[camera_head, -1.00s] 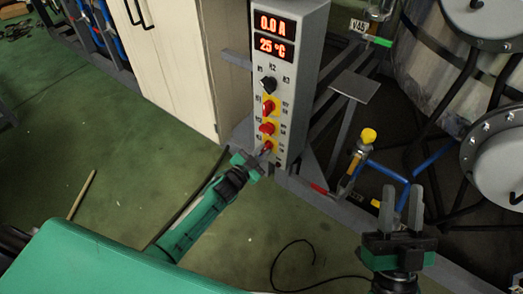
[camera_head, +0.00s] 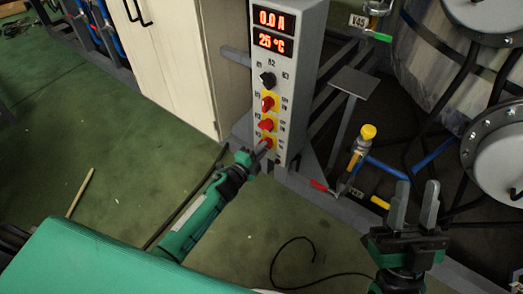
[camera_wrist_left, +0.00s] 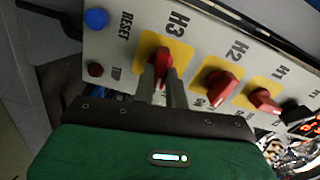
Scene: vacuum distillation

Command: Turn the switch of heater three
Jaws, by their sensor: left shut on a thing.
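The grey control box (camera_head: 300,62) stands in the middle of the head view, with lit displays reading 0.0 A and 25 °C. Below a black knob (camera_head: 267,80) are red switches on yellow plates. The lowest, the heater three switch (camera_head: 268,143), is partly hidden by my left gripper (camera_head: 260,149). In the left wrist view the red H3 switch (camera_wrist_left: 165,58) sits between the fingers of my left gripper (camera_wrist_left: 162,82), which is shut on it. The H2 switch (camera_wrist_left: 221,85) is to its right. My right gripper (camera_head: 413,207) is open and empty at the lower right.
A blue reset button (camera_wrist_left: 96,19) and a small dark red trip button (camera_wrist_left: 95,69) lie left of H3. A pale cabinet (camera_head: 170,60) stands left of the box. A yellow-capped valve (camera_head: 367,132) and pipes stand to the right. A black cable lies on the green floor.

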